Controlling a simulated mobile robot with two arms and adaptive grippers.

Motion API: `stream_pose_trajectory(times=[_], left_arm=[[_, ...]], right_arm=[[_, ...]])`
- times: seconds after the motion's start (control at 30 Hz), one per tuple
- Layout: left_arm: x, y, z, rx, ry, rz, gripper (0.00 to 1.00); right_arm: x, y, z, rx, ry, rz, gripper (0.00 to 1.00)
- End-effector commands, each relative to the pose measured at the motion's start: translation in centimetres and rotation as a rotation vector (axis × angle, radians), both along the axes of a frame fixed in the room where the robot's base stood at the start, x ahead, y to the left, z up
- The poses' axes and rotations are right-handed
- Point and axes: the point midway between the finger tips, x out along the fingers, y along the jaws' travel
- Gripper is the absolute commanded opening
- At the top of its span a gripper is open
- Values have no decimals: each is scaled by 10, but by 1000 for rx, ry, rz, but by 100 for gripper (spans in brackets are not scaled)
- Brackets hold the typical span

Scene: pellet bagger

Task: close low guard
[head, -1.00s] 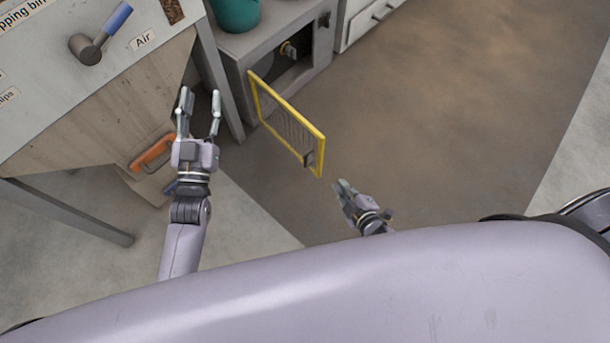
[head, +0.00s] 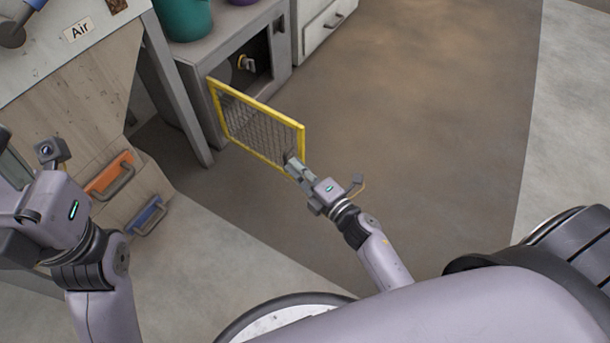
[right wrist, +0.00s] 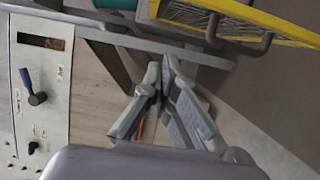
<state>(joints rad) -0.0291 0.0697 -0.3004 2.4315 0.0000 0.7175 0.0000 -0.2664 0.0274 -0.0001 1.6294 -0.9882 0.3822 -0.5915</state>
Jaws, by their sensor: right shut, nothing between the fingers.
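The low guard (head: 258,126) is a yellow-framed mesh door. It stands swung open from the low grey cabinet (head: 205,72), whose dark opening is uncovered. A dark handle sits near its free end; it also shows in the right wrist view (right wrist: 212,30). My right gripper (head: 293,165) is at the lower free corner of the guard, beside the handle. In the right wrist view its fingers (right wrist: 160,78) are shut and empty, with the guard (right wrist: 245,12) above and right of them. Whether they touch the guard is unclear. My left gripper (head: 25,185) is at the left edge, its fingers partly cut off.
A teal bucket (head: 183,18) is on the cabinet. White drawers (head: 325,22) stand behind. Floor right of the guard is clear.

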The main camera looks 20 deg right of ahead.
Motion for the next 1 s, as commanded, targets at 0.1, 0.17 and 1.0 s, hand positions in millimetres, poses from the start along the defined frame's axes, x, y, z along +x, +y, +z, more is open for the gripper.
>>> stream_pose_trajectory(times=[0.1,0.17,1.0], left_arm=[[-2,0,1,1,-27,1,40],[-2,-1,2,2,-37,2,40],[-6,-3,12,7,-79,5,40]], right_arm=[[27,9,-2,-1,-3,0,0],[39,13,-2,-1,-3,1,0],[71,-18,-1,0,2,2,0]])
